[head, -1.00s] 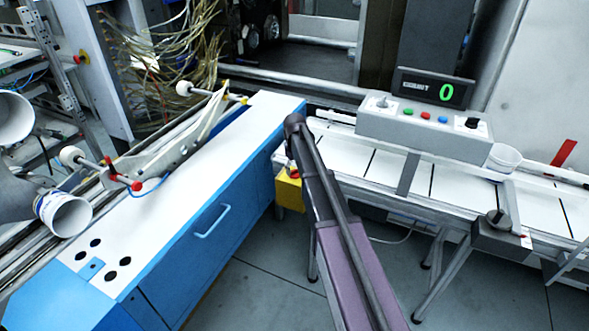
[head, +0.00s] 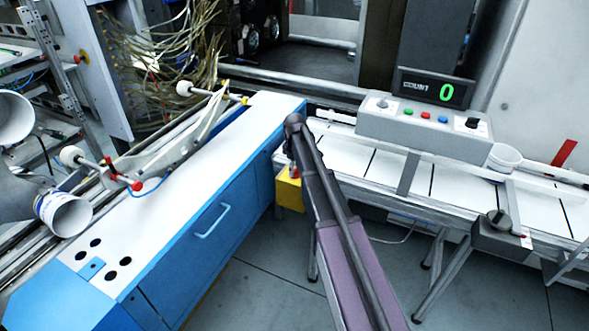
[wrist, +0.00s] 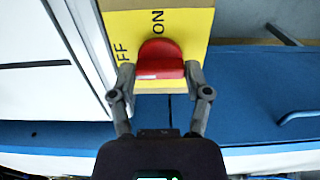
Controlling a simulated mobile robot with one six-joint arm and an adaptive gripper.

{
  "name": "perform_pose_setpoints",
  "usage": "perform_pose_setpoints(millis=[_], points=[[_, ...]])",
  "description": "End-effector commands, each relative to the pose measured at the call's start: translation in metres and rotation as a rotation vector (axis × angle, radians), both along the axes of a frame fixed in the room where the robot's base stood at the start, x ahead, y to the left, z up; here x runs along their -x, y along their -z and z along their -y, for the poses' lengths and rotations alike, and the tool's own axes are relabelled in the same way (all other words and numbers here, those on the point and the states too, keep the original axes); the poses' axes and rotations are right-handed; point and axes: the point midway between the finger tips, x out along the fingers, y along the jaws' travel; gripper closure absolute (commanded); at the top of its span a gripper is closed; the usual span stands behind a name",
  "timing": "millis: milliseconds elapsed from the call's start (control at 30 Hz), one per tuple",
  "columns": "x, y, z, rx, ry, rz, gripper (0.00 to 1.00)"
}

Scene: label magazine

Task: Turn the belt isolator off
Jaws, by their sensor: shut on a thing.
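The belt isolator is a yellow box (head: 288,192) below the near edge of the conveyor, partly hidden by my arm in the head view. In the wrist view its yellow plate (wrist: 190,22) carries the words ON and OFF. Its red handle (wrist: 160,60) lies in line with the word ON, and OFF is to its left. My gripper (wrist: 160,78) is shut on the red handle, one finger on each side.
A blue cabinet (head: 205,240) with a white top stands to the left of the isolator. The white conveyor (head: 460,185) runs to the right, with a grey button box (head: 425,128) and a counter (head: 433,89) reading 0. Open floor lies in front.

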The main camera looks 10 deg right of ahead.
Motion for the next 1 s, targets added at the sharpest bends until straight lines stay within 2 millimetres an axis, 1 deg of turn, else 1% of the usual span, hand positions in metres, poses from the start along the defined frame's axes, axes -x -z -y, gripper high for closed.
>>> perform_pose_setpoints(millis=[167, 200, 267, 300, 333, 800, 1000], points=[[0.0001, 0.0001, -0.0002, -0.001, -0.002, -0.001, 0.85], [0.0001, 0.0001, -0.0002, -0.001, -0.002, -0.001, 0.34], [0.0001, 0.0001, -0.0002, -0.001, -0.002, -0.001, 0.17], [0.0001, 0.0001, -0.0002, -0.001, -0.001, -0.001, 0.05], [0.0, 0.0001, -0.0001, -0.001, -0.001, -0.001, 0.03], [0.0, 0.0, 0.0002, 0.0, 0.004, 0.0, 0.03], [0.0, 0.0, 0.0002, 0.0, 0.04, 0.0, 0.03]])
